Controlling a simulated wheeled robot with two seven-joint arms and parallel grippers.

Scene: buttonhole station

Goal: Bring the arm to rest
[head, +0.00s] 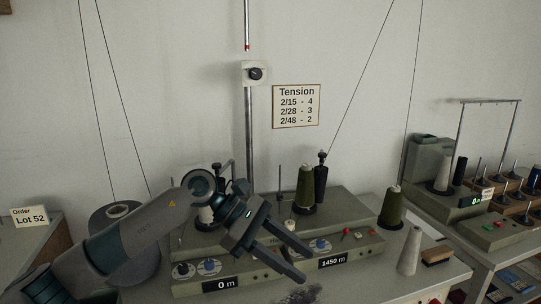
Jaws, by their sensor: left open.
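My left arm comes in from the lower left and reaches over the grey winding machine (345,212). My left gripper (306,264) is open and empty, with its two fingers pointing down and right in front of the machine's panel. A display reading 0 m (222,284) is left of the fingers, and one reading 1450 m (332,261) is just right of them. The arm hides part of the machine's left side. My right gripper is not in view.
A green cone (306,187) stands on the machine. Another green cone (391,208) and a pale cone (410,251) stand to the right, beside a brown block (437,256). A side bench with spools (490,215) is at far right. A tension sign (296,106) hangs on the wall.

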